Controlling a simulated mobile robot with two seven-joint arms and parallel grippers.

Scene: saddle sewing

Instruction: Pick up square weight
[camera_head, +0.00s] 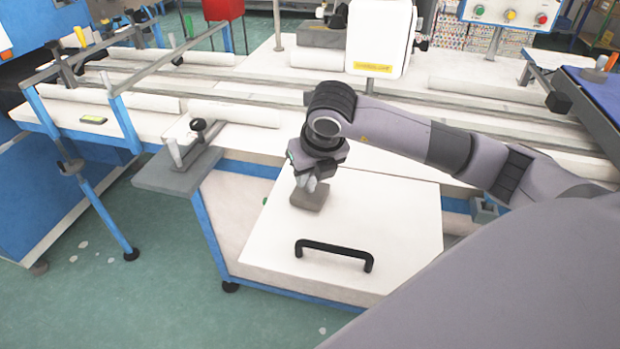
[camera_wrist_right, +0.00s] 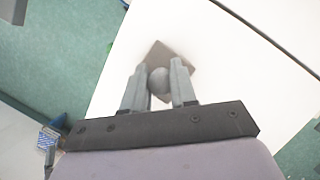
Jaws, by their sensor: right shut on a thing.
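The square weight (camera_head: 309,197) is a flat grey-brown block at the back left part of the white board with the black handle. My right gripper (camera_head: 311,184) comes down on it from above and is shut on its top knob. In the right wrist view the weight's square base (camera_wrist_right: 176,56) shows beyond the fingers, and its round grey knob (camera_wrist_right: 159,80) sits between the two fingertips of my right gripper (camera_wrist_right: 161,76). I cannot tell whether the base touches the board. My left gripper is not in view.
The white board (camera_head: 380,240) has a black handle (camera_head: 334,253) near its front edge. A grey plate with levers (camera_head: 178,170) sits to the left of the board. Rails and white rollers (camera_head: 235,113) run behind. The board around the weight is clear.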

